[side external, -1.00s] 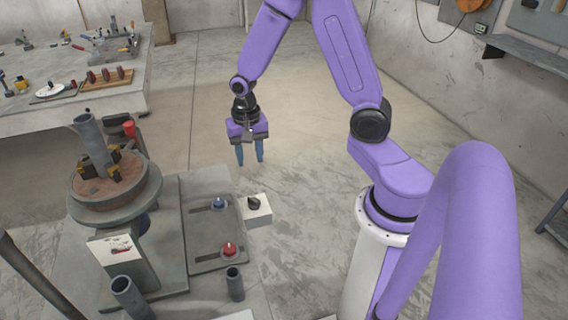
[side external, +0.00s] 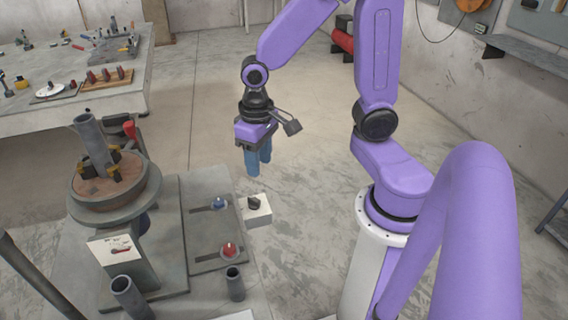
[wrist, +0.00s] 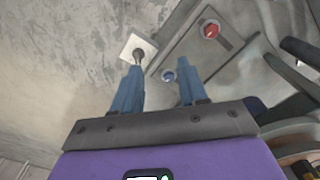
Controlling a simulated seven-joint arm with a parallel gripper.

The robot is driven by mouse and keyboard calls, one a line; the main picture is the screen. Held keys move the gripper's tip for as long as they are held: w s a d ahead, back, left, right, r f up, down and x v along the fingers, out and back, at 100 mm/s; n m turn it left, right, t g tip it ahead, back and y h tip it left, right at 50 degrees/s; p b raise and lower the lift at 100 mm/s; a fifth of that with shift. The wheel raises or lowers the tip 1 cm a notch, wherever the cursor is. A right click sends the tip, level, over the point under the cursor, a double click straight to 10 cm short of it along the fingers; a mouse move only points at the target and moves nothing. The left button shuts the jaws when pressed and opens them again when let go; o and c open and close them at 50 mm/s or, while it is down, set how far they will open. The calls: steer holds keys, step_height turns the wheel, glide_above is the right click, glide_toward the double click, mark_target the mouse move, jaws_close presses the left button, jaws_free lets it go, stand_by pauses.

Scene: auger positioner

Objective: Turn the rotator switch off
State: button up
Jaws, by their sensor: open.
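A white box with a black rotary knob (side external: 254,204) stands at the right edge of the grey panel. In the wrist view this black knob (wrist: 138,54) is just beyond the left fingertip. A grey box with a small red-and-black switch (side external: 121,248) on its white face stands below the round turntable (side external: 115,205). Which of these is the rotator switch is not labelled legibly. My gripper (side external: 258,170), with blue fingers, is open and empty above and behind the black knob, apart from it. The fingers also show in the wrist view (wrist: 158,68).
The grey slotted panel (side external: 205,237) carries a blue knob (side external: 219,203) and a red knob (side external: 229,250). A short dark tube (side external: 235,284) stands in front of it. A tilted tube (side external: 92,145) rises from the turntable. Floor to the right of the white box is clear.

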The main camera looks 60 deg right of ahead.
steer(key=s+a+r+n, duration=0.2)
steer(key=s+n, duration=0.4)
steer(key=s, duration=0.1)
steer(key=shift+s+a+r+n, duration=0.2)
steer(key=shift+r+n, duration=0.1)
steer(key=shift+r, duration=0.1)
